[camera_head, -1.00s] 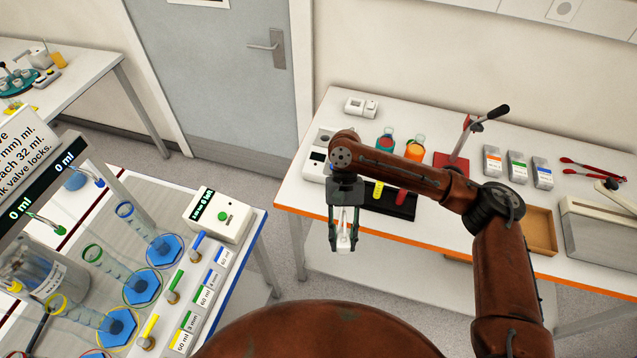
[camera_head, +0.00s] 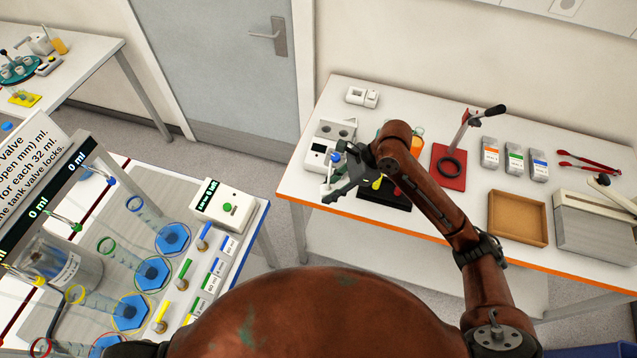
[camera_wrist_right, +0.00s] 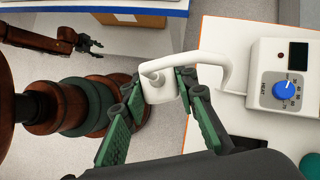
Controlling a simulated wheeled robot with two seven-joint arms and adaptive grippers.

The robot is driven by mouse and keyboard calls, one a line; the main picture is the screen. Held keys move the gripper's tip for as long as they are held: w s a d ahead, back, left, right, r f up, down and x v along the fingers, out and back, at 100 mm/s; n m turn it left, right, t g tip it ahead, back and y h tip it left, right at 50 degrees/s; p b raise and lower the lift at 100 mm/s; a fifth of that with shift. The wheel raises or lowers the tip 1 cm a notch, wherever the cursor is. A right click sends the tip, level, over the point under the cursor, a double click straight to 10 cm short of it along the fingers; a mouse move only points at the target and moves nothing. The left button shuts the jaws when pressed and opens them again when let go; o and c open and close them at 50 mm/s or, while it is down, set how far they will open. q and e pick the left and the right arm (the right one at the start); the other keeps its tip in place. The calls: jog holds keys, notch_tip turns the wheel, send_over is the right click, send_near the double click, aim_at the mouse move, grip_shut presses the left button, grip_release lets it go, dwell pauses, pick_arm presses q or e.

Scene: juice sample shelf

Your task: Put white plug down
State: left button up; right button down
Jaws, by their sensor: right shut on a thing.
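My right gripper (camera_head: 345,183) is over the front left edge of the orange-edged table in the head view, its jaws mostly hidden from there. In the right wrist view the right gripper (camera_wrist_right: 155,92) is shut on the white plug (camera_wrist_right: 160,90), a small block with a round prong. A thick white cord (camera_wrist_right: 205,57) arches from the plug to a white heater box (camera_wrist_right: 262,95) with a blue knob. The heater box also shows in the head view (camera_head: 315,158). My left gripper (camera_wrist_right: 88,43) shows small at the upper left of the wrist view; its jaw state is unclear.
Bare table (camera_head: 415,100) lies behind. A gap separates it from the left table.

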jog(key=w+a+f, duration=0.1)
jog(key=w+f, duration=0.3)
jog(key=w+a+f, duration=0.1)
jog(key=w+f, duration=0.3)
jog(key=w+a+f+b, duration=0.1)
jog(key=w+f, duration=0.3)
jog(key=shift+w+f, duration=0.25)
jog(key=shift+f, duration=0.1)
pick_arm(q)
jog(key=shift+s+d+f, duration=0.15)
jog(key=shift+s+f, duration=0.35)
jog(key=shift+f, duration=0.05)
jog(key=shift+r, duration=0.1)
jog(key=shift+s, duration=0.1)
pick_arm(e)
jog(key=c, duration=1.5)
grip_release()
jog(key=shift+c, duration=0.2)
